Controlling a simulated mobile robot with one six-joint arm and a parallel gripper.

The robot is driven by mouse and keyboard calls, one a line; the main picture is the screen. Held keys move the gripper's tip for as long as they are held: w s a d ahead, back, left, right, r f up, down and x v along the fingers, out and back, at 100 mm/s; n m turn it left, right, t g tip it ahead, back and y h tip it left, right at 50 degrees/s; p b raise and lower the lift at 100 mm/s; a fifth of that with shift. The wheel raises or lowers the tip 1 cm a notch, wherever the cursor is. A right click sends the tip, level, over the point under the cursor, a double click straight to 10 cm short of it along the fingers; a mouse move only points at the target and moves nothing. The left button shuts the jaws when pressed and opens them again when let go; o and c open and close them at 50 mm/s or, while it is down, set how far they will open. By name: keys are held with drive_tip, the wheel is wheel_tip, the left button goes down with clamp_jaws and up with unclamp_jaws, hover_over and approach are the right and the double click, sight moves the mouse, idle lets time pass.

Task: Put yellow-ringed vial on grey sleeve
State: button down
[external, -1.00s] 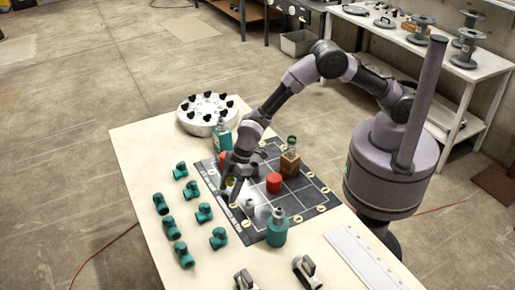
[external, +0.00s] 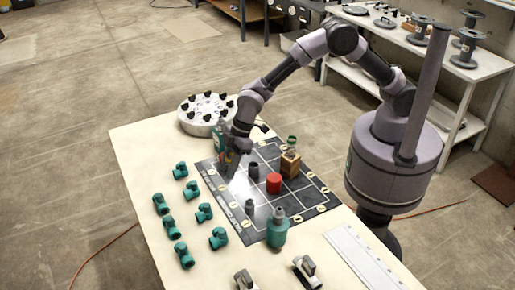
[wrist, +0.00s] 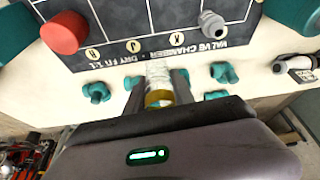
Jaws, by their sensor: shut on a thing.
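My gripper (external: 228,170) is over the left edge of the dark mat in the external view, shut on the yellow-ringed vial. In the wrist view the clear vial with its yellow ring (wrist: 159,97) sits between the fingers (wrist: 158,84). In the external view the vial is largely hidden by the gripper. A dark grey cylinder (external: 254,170) stands on the mat to the right of the gripper. A lighter grey stepped fitting (external: 249,207), also in the wrist view (wrist: 211,23), stands nearer the front. I cannot tell which is the grey sleeve.
A red cylinder (external: 274,183), an amber bottle (external: 290,163) and a teal bottle (external: 277,232) stand on the mat. Several teal pipe fittings (external: 203,212) lie left of the mat. A round white holder (external: 205,110) stands behind.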

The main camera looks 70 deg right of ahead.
drive_tip(key=s+d+r+n+g+y+b, duration=0.1)
drive_tip(key=s+d+r+n, duration=0.15)
drive_tip(key=d, duration=0.35)
drive_tip(key=s+d+r+n+g+b, duration=0.1)
drive_tip(key=s+d+r+n, duration=0.15)
drive_tip(key=d, duration=0.25)
drive_tip(key=n+b, duration=0.1)
drive_tip(key=b, duration=0.3)
approach(252, 171)
drive_tip(key=x, duration=0.5)
drive_tip(key=shift+w+a, duration=0.25)
drive_tip(key=shift+a, duration=0.15)
drive_tip(key=c, duration=1.1)
unclamp_jaws()
drive_tip(key=shift+r, duration=0.1)
